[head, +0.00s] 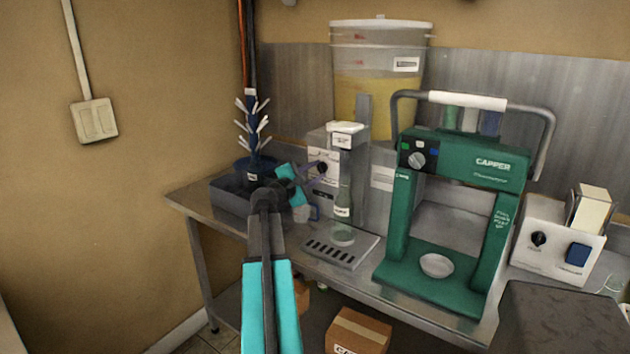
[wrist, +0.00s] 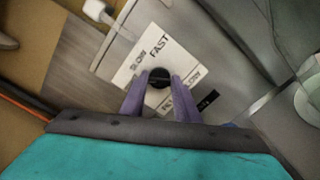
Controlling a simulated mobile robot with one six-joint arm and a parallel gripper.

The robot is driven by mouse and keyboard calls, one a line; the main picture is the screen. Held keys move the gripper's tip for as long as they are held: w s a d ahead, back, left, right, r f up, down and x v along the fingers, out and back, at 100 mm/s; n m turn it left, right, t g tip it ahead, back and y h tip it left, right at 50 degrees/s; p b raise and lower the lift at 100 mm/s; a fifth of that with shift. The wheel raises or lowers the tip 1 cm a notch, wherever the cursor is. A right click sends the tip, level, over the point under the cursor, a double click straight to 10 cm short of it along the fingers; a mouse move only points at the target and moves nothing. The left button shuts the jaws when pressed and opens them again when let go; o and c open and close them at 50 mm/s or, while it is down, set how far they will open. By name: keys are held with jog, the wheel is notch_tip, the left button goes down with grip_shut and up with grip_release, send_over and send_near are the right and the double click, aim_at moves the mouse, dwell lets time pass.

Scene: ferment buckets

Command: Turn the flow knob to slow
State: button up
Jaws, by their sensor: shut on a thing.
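The flow knob (wrist: 158,74) is a round black knob on a white label plate (wrist: 128,73) of the filler (head: 350,165). In the wrist view, the plate reads SLOW at its left and FAST above the knob; more lettering is partly hidden by the fingers. My gripper (wrist: 159,82) has its purple fingers on either side of the knob and is shut on it. In the head view, my gripper (head: 318,169) reaches the filler's front from the left. I cannot tell where the knob's mark points.
A dark basin with a bottle tree (head: 253,125) stands to the left, close to my arm. A green capper (head: 465,160) and a white box with a dial (head: 555,240) stand to the right. A bucket (head: 380,80) is above behind.

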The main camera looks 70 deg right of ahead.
jog(key=m+b, duration=0.1)
jog(key=b, duration=0.1)
jog(key=m+b, duration=0.2)
jog(key=b, duration=0.1)
jog(key=shift+w+d+f+m, duration=0.1)
jog(key=shift+d+m, duration=0.05)
jog(key=shift+m, duration=0.15)
jog(key=m+b, duration=0.2)
jog(key=b, duration=0.1)
jog(key=shift+r, duration=0.25)
jog(key=o, duration=1)
jog(key=shift+f, duration=0.1)
jog(key=shift+o, duration=0.2)
jog(key=shift+f, duration=0.1)
